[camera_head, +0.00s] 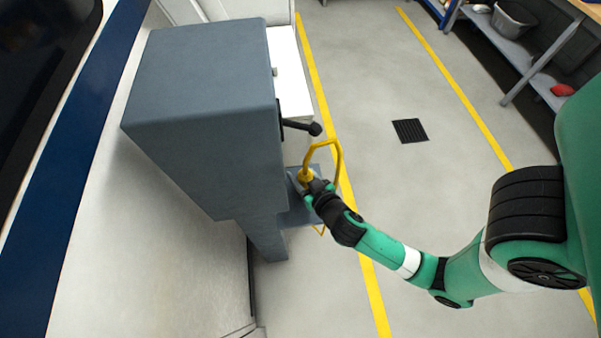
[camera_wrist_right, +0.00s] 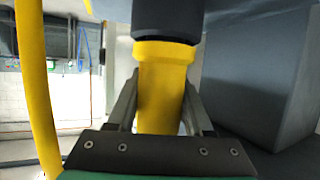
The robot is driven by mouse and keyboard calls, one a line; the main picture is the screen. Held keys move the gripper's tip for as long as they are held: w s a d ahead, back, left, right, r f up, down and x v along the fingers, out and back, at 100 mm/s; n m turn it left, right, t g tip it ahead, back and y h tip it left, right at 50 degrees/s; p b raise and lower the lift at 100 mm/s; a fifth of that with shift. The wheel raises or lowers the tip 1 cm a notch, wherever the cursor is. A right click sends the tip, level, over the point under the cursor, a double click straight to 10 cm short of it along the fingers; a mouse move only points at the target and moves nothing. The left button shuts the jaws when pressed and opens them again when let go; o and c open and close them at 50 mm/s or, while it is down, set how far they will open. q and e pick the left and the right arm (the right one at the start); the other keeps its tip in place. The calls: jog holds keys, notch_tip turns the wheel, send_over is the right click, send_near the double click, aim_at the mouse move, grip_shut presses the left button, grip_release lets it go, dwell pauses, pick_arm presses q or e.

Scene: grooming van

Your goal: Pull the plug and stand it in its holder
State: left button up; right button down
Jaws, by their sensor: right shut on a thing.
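A yellow plug (camera_head: 306,175) is at the right side of the grey cabinet, with a yellow cable (camera_head: 336,152) looping up beside it. My right gripper (camera_head: 312,187) is shut on the plug. In the right wrist view, the yellow plug body (camera_wrist_right: 161,95) sits between the two fingers (camera_wrist_right: 160,105). Its far end meets a dark round part (camera_wrist_right: 168,20); I cannot tell whether that is the plug's own tip or a socket. The cable (camera_wrist_right: 35,90) crosses the left of that view. I cannot make out the holder for certain. My left gripper is not in view.
The large grey cabinet (camera_head: 205,105) has a black lever handle (camera_head: 301,126) sticking out above the plug. A blue-grey ledge (camera_head: 296,212) lies below the gripper. The floor (camera_head: 370,75) to the right is open, with a drain grate (camera_head: 410,131).

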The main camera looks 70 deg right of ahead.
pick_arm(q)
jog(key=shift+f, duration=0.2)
pick_arm(e)
jog(key=shift+f, duration=0.25)
jog(key=shift+c, duration=1.1)
grip_release()
